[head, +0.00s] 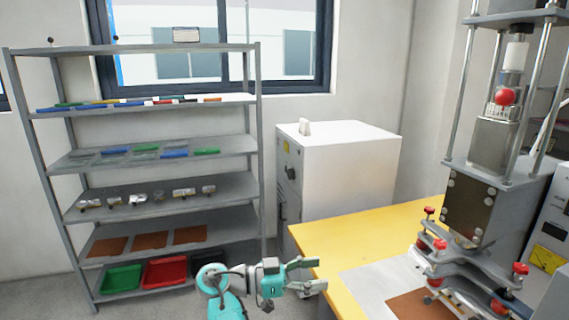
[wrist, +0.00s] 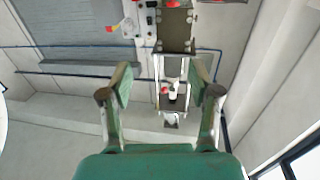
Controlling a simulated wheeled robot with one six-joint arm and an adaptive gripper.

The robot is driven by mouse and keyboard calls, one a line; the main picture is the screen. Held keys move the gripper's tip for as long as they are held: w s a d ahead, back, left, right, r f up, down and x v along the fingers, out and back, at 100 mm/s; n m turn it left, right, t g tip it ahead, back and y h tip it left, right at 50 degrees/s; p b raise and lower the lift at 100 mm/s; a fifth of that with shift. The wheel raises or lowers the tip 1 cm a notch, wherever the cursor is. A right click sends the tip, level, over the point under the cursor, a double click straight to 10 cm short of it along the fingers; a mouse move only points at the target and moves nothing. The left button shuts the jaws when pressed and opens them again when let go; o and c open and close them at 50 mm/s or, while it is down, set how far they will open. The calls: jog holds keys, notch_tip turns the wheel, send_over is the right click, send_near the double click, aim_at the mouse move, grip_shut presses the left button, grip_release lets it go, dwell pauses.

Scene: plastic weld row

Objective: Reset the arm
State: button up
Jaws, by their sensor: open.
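My gripper (head: 318,274) is open and empty in the head view, beside the left edge of the yellow table (head: 318,236). My teal and grey arm shows at the bottom middle. In the wrist view my gripper (wrist: 160,94) has its two fingers spread apart with nothing between them. Beyond the fingers the wrist view shows the welding machine (wrist: 176,28), the wall and part of a window. The picture there appears turned upside down.
The welding machine (head: 478,212) stands on the table at right, with red knobs and a brown sheet (head: 408,304) at its base. A white cabinet (head: 345,165) stands behind. A grey shelf (head: 160,146) with parts and trays is at left.

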jog(key=s+d+f+n+t+y, duration=0.1)
jog(key=d+f+n+t+y, duration=0.15)
jog(key=f, duration=0.55)
jog(key=s+d+f+n+t+y, duration=0.15)
jog(key=d+f+n, duration=0.25)
jog(key=f, duration=0.4)
jog(key=s+d+f+n+t+y, duration=0.1)
jog(key=d+f+n+t, duration=0.1)
jog(key=d+f+n, duration=0.35)
jog(key=s+d+f+n+t+y, duration=0.2)
jog(key=s+f+n+y, duration=0.35)
jog(key=s+f, duration=1.1)
jog(key=s+a+r+y, duration=0.15)
jog(key=s+y, duration=0.45)
jog(key=s, duration=1.2)
jog(key=s+r+t, duration=0.2)
jog(key=s+r, duration=0.5)
jog(key=r, duration=0.2)
jog(key=s+r+m+t+y, duration=0.1)
jog(key=s+r+t, duration=0.1)
jog(key=s+r, duration=0.4)
notch_tip(320, 180, up, 4)
jog(key=shift+s+a+r, duration=0.15)
jog(key=shift+s+a, duration=0.2)
jog(key=shift+s, duration=0.05)
